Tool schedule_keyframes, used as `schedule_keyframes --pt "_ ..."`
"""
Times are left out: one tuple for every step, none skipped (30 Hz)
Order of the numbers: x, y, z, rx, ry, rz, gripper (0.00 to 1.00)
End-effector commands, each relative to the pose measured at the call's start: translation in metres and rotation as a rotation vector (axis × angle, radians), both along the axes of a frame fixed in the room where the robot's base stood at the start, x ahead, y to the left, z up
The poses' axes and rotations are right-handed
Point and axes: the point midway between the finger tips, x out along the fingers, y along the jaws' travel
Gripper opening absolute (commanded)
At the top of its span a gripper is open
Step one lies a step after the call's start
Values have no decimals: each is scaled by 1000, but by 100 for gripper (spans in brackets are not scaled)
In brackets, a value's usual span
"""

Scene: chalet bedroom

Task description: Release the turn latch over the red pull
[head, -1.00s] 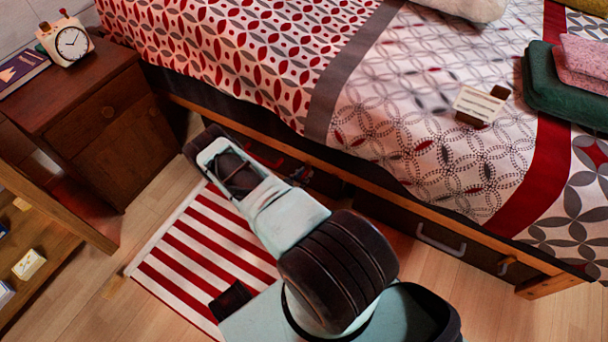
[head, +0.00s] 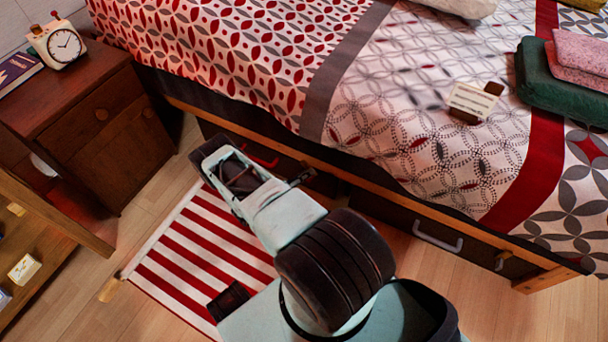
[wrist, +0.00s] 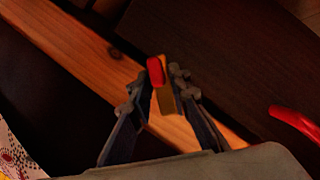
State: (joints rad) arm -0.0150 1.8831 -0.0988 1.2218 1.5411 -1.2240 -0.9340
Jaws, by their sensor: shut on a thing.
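The turn latch (wrist: 165,98) is a small tan piece with a red end, set against the light wooden bed rail in the wrist view. My gripper (wrist: 157,84) has its fingers on either side of the latch and is shut on it. The red pull (wrist: 292,123) curves out from the dark drawer front, right of the gripper in the wrist view and apart from it. In the head view the red pull (head: 260,158) shows under the bed rail, just beyond my arm. The latch and most of my gripper are hidden there.
The bed's wooden rail (head: 400,205) runs above the drawers. A grey pull (head: 437,238) is on another drawer to the right. A nightstand (head: 100,135) stands at the left, and a striped rug (head: 195,250) lies on the floor below my arm.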

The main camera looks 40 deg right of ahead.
Motion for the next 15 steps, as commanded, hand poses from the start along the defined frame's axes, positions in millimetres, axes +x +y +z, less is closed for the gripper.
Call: schedule_keyframes --pt "-2 1 0 -15 40 -3 0" --pt "-2 1 0 -25 65 -3 0" --pt "-3 0 2 -41 102 -3 0" --pt "-4 0 2 -51 128 -3 0" --pt "-4 0 3 -63 155 -2 0" --pt "-5 0 4 -76 189 -2 0" --pt "-5 -1 5 -88 215 -3 0" --pt "-6 -1 5 -98 241 -3 0" --pt "-6 -1 6 -113 276 -3 0" --pt "-7 -1 7 -123 302 -3 0" --pt "-7 -1 8 -133 326 -3 0" --pt "-7 -1 9 -146 357 -2 0" --pt "-7 -1 10 -155 381 -1 0" --pt "-8 -1 11 -165 404 -2 0" --pt "-8 -1 11 -176 433 -1 0"
